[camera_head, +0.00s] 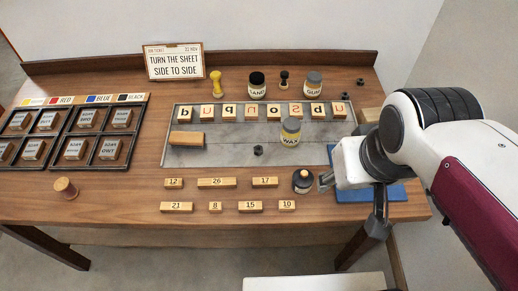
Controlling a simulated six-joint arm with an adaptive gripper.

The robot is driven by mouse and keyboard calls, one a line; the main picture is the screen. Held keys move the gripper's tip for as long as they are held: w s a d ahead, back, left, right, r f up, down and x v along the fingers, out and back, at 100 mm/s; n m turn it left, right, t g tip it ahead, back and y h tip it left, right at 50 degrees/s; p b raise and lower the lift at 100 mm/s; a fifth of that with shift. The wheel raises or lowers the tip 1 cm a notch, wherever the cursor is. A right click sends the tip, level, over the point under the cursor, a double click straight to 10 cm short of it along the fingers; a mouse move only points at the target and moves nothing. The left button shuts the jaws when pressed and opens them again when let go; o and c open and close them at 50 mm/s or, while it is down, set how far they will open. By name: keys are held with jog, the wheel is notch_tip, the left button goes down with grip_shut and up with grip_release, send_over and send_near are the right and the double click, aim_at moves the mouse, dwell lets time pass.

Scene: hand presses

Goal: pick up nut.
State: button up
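Several small dark nuts are in the head view. One nut (258,150) lies on the grey metal plate, left of the wax jar. Two more nuts, one (345,96) and another (361,82), lie at the back right of the table. My gripper (352,199) hangs over the front right of the table, near the dark bottle and above the blue mat. It is apart from all these nuts. My wrist partly covers it, so its opening is unclear. No nut shows in it.
The yellow-labelled wax jar (290,132) stands on the plate (230,157), right of the nut. A wooden block (187,139) lies at its left, letter blocks along its back. Numbered blocks (217,183) and a dark bottle (302,181) stand in front. The blue mat (350,195) is at right.

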jog(key=w+a+f+n+g, duration=0.35)
jog(key=w+a+f, duration=0.2)
jog(key=w, duration=0.55)
jog(key=n+g, duration=0.1)
jog(key=n, duration=0.9)
send_over(258, 149)
jog(key=s+d, duration=0.1)
jog(key=s, duration=0.2)
notch_tip(258, 149, down, 13)
jog(key=shift+r, duration=0.2)
jog(key=w, duration=0.1)
jog(key=n, duration=0.1)
jog(key=w+n, duration=0.1)
jog(key=shift+w+a+r+t, duration=0.25)
jog(key=shift+w+a+r, duration=0.05)
jog(key=shift+a+r, duration=0.1)
jog(key=shift+w+r+n, duration=0.25)
jog(key=shift+w+n, duration=0.05)
jog(key=shift+n, duration=0.95)
jog(key=shift+f, duration=1.3)
